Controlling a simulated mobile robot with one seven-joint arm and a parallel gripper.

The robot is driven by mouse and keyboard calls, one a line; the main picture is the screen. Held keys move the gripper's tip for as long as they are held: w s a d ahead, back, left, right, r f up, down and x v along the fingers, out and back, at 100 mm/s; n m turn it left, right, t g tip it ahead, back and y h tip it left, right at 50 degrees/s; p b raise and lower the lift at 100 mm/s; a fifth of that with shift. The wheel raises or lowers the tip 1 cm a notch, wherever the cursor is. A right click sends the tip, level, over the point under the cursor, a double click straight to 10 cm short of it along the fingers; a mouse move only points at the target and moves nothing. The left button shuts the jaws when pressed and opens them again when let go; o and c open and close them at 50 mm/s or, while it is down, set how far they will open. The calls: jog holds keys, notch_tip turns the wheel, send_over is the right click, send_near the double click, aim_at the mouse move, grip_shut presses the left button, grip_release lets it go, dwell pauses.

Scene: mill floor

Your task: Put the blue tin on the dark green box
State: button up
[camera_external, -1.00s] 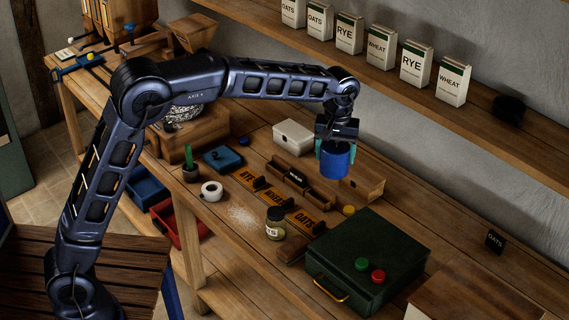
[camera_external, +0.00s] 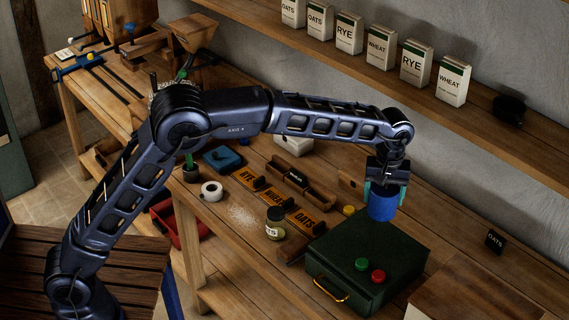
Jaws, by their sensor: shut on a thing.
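The blue tin (camera_external: 382,206) is a short cylinder held upright by my gripper (camera_external: 384,190), whose jaws are shut on its upper part. It appears over the back right part of the dark green box (camera_external: 335,247); I cannot tell for sure whether its bottom touches the lid. The box is closed, with a yellow handle (camera_external: 331,290) on its front. A green knob (camera_external: 361,264) and a red knob (camera_external: 378,276) sit on the front right part of its lid.
A shelf with several cartons (camera_external: 415,62) runs behind.

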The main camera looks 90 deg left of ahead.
notch_tip(320, 180, down, 12)
jog(key=shift+f, duration=0.1)
dwell(0.5)
jog(key=shift+f, duration=0.1)
jog(key=o, duration=1)
